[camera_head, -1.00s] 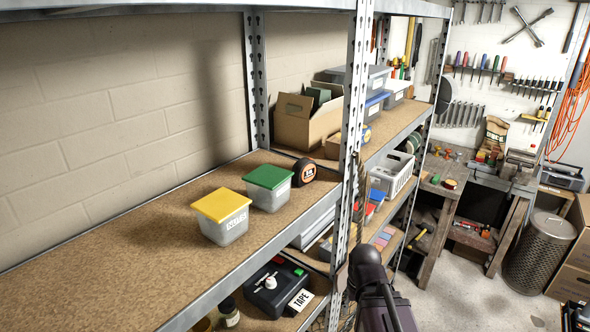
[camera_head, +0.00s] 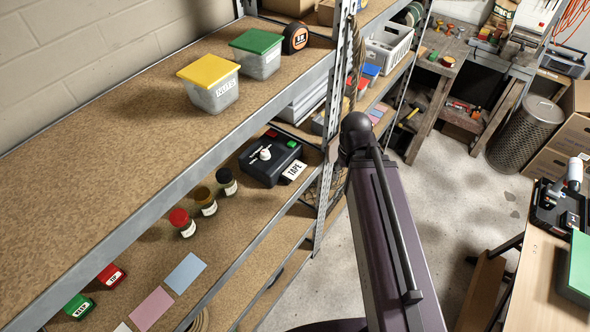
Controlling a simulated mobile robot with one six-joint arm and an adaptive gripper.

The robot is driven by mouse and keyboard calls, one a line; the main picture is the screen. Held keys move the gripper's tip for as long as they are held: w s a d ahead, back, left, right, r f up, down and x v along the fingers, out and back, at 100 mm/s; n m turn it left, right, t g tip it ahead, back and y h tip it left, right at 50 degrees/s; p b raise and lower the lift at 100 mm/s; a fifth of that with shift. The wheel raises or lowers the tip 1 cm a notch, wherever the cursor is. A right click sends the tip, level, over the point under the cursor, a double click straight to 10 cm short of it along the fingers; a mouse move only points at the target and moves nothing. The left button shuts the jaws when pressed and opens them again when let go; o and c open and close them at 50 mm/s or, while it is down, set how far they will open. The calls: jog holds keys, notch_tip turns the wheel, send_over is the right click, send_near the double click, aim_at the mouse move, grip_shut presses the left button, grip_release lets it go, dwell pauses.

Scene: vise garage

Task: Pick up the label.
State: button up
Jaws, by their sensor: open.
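A white label reading TAPE (camera_head: 294,170) is on the lower shelf, at the front right corner of a black box with a knob (camera_head: 270,157). It sticks out toward the shelf's front edge. I cannot tell whether it lies loose or touches the box. My gripper is not in view; only a purple arm link of mine shows, right of the shelf post. A yellow-lidded bin (camera_head: 211,87) on the upper shelf carries another white label reading NUTS (camera_head: 226,89).
A green-lidded bin (camera_head: 257,56) and tape measure (camera_head: 295,37) stand on the upper shelf. A metal post (camera_head: 338,100) rises right of the label. Small jars, including a red-capped one (camera_head: 182,222), and flat blue (camera_head: 185,273) and pink cards (camera_head: 151,308) lie lower left.

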jog(key=c, duration=0.3)
notch_tip(320, 180, down, 5)
jog(key=b, duration=0.5)
jog(key=shift+d, duration=0.1)
dwell(0.3)
